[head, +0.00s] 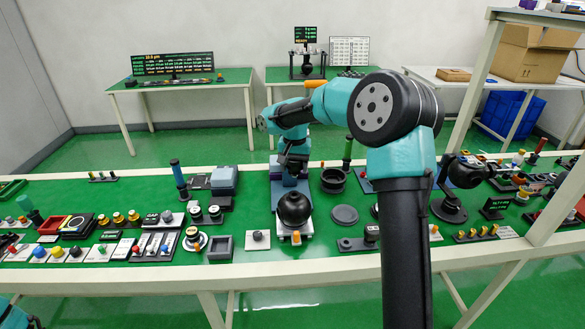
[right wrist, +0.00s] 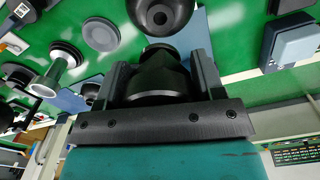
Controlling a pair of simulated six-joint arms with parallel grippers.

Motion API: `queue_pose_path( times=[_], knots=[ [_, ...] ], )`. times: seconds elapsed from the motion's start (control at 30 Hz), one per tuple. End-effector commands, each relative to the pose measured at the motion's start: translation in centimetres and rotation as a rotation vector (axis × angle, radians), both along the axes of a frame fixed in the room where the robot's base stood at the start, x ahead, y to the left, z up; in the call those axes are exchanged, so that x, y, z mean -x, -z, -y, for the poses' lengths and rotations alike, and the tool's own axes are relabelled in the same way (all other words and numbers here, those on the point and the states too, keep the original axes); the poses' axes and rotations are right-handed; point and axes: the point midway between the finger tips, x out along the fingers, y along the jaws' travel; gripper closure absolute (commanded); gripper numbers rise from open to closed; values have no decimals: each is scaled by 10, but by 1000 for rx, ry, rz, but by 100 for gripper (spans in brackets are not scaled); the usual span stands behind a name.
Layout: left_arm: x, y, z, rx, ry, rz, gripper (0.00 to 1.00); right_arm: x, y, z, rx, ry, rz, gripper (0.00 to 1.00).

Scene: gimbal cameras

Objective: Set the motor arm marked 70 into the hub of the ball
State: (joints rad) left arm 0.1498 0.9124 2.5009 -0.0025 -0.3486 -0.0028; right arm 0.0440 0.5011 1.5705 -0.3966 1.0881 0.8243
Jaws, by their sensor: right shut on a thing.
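The black ball (head: 294,208) sits on a grey-blue stand (head: 284,188) near the table's middle. In the right wrist view the ball (right wrist: 160,14) is at the top, with a round hub opening facing up. My right gripper (head: 293,160) is just behind and above the ball in the head view. In the right wrist view my right gripper (right wrist: 160,75) is shut on a black, rounded motor arm (right wrist: 155,82). The held part is apart from the ball in the picture; its marking cannot be read. My left gripper is not in view.
A black ring-shaped cup (head: 333,180) and a flat grey disc (head: 344,214) stand right of the ball. A square grey tray (head: 219,248) and a white plate with a knob (head: 258,240) lie at front left. A blue-grey box (head: 224,180) stands at back left.

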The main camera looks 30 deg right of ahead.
Motion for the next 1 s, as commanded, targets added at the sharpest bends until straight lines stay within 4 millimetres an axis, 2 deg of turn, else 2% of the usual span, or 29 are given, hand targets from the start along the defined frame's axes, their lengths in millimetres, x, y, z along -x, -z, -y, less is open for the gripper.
queue_pose_path(
  times=[0.27, 0.7, 1.0],
  knots=[
    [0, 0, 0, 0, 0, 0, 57, 0, 9, 0, 1, -1, -1, 66],
    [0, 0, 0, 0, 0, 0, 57, 0, 40, 0, 0, 0, -1, 66],
    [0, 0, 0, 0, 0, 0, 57, 0, 45, 0, 0, 0, 0, 66]
  ],
)
